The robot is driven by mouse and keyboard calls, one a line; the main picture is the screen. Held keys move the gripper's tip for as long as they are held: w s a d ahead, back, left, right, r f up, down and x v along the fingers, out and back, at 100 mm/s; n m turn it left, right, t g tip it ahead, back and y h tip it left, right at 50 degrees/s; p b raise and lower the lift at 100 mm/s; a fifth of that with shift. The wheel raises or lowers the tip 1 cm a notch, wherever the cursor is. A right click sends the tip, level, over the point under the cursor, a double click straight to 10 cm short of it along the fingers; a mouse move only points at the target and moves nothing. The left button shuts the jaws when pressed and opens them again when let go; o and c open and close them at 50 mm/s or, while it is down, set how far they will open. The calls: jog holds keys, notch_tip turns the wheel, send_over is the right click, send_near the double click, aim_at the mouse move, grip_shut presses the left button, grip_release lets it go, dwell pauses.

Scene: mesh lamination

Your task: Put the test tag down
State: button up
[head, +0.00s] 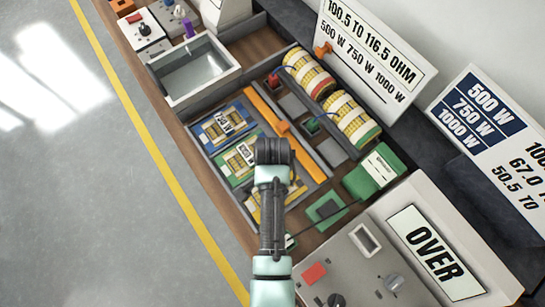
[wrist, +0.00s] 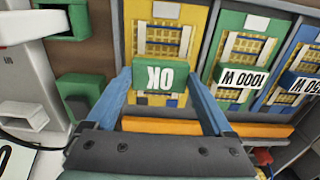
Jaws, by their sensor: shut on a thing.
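The test tag (wrist: 149,84) is a small green block with a white face that reads OK, upside down in the wrist view. My gripper (wrist: 160,78) has its blue fingers on both sides of the tag and is shut on it. The tag is in front of a yellow panel with a mesh (wrist: 157,40), covering part of it. I cannot tell whether the tag touches the panel. In the head view my arm covers the gripper and the tag; the yellow panel (head: 296,189) shows partly beside the arm.
A green panel with a 1000 W tag (head: 240,158) and a blue panel (head: 217,128) lie beside the yellow one in the tray. An orange bar (head: 265,112) runs along them. Mesh coils (head: 352,122), a green device (head: 374,172) and a control box reading OVER (head: 424,240) stand close by.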

jog(key=shift+w+f, duration=0.1)
jog(key=shift+f, duration=0.15)
jog(key=o, duration=1.1)
